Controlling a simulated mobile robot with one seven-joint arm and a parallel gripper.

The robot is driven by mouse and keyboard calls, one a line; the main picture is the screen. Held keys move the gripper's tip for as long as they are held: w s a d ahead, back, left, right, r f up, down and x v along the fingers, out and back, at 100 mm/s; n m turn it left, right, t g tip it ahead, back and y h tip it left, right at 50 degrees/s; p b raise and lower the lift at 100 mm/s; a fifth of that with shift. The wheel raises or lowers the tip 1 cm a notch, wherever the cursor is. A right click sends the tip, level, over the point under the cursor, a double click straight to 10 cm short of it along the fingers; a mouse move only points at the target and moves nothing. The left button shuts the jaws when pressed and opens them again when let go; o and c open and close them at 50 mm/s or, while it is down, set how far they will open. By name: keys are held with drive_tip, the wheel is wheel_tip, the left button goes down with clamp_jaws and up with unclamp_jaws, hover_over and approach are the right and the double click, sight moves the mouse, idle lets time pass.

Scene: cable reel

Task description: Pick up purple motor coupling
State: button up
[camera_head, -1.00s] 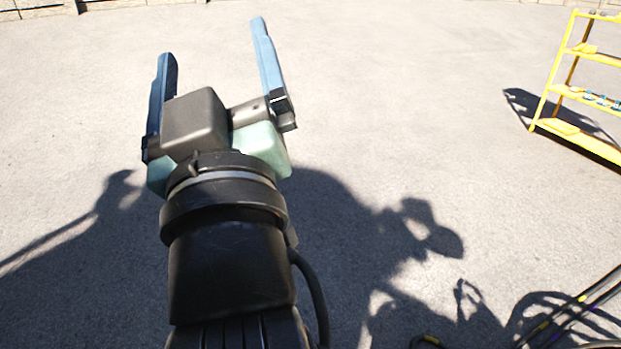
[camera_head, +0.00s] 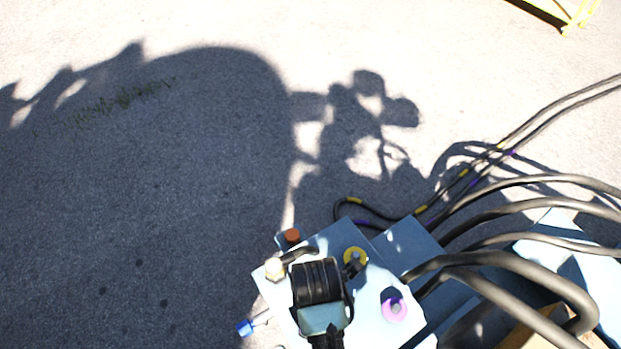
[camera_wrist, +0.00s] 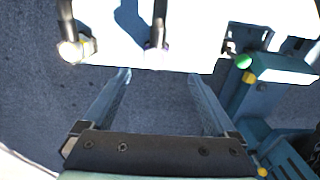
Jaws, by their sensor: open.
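In the head view a purple ring-shaped coupling (camera_head: 394,307) with a paler centre sits on the white top of a blue machine (camera_head: 330,240), at its right side. My gripper (camera_wrist: 160,78) shows in the wrist view, its two blue-grey fingers spread wide with nothing between them. Their tips are below the edge of a bright white panel (camera_wrist: 190,30) in the picture. A dark rod (camera_wrist: 157,35) at that panel ends between the tips' directions; its end looks faintly purple, but I cannot tell if it is the coupling. My gripper cannot be made out in the head view.
A yellow ring fitting (camera_head: 354,258), an orange cap (camera_head: 291,236) and a blue-tipped fitting (camera_head: 245,328) are around the machine's top. Thick black cables (camera_head: 540,260) spread to the right. A green-capped fitting (camera_wrist: 243,61) shows at right in the wrist view. Open pavement lies to the left.

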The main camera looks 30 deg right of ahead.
wheel_tip(320, 180, down, 6)
drive_tip(key=shift+r+b, duration=0.1)
drive_tip(key=shift+b, duration=0.65)
drive_tip(key=f, duration=0.1)
drive_tip(key=f+b, duration=0.1)
drive_tip(key=f, duration=0.1)
drive_tip(key=f+b, duration=0.1)
drive_tip(key=f, duration=0.1)
drive_tip(key=shift+w+a+f, duration=0.1)
drive_tip(key=shift+w+a, duration=0.05)
drive_tip(key=shift+w, duration=0.15)
clamp_jaws()
